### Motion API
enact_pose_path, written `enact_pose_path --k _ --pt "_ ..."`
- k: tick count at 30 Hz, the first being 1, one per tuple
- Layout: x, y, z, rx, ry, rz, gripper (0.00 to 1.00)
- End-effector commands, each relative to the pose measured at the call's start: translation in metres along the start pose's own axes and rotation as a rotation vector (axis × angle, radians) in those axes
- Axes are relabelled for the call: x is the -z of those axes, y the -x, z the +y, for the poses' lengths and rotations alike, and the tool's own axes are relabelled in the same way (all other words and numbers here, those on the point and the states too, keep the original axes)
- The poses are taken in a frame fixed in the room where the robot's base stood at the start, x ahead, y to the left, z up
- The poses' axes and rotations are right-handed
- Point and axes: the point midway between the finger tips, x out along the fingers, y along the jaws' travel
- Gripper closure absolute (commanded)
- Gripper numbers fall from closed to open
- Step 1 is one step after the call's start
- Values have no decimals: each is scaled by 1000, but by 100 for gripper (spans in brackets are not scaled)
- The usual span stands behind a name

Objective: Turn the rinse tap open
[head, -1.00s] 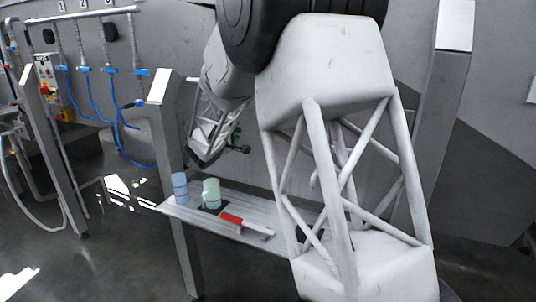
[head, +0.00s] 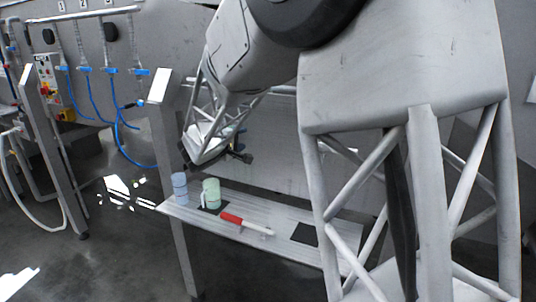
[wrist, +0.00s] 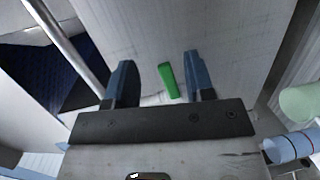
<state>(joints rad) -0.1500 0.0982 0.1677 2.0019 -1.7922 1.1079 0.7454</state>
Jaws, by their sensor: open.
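A small green bar, which looks like the tap handle (wrist: 168,80), shows in the wrist view against a pale panel. My gripper (wrist: 157,66) is open, with its two dark blue fingers spread and the green bar appearing between them, nearer the right finger. I cannot tell its depth from the fingers; no contact shows. In the head view my arm's end is above the back of the shelf, and the fingers and tap are mostly hidden behind it.
Below is a metal shelf (head: 275,243) with a light blue cylinder (head: 180,188), a pale green mug (head: 212,190), a red-handled tool (head: 232,218) and a bare black square (head: 305,234). A post (head: 172,180) stands left. Blue hoses (head: 92,100) hang on the far wall.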

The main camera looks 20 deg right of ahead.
Motion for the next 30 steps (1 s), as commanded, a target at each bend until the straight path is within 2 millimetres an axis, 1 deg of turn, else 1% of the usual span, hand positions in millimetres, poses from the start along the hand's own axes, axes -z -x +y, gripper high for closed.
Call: enact_pose_path --k 1,9,21,30 --pt "-7 2 2 12 -5 -12 51" --pt "-43 12 6 86 -29 -75 51" --pt "-96 31 7 204 -69 -163 51" --pt "-130 46 5 288 -100 -213 51"
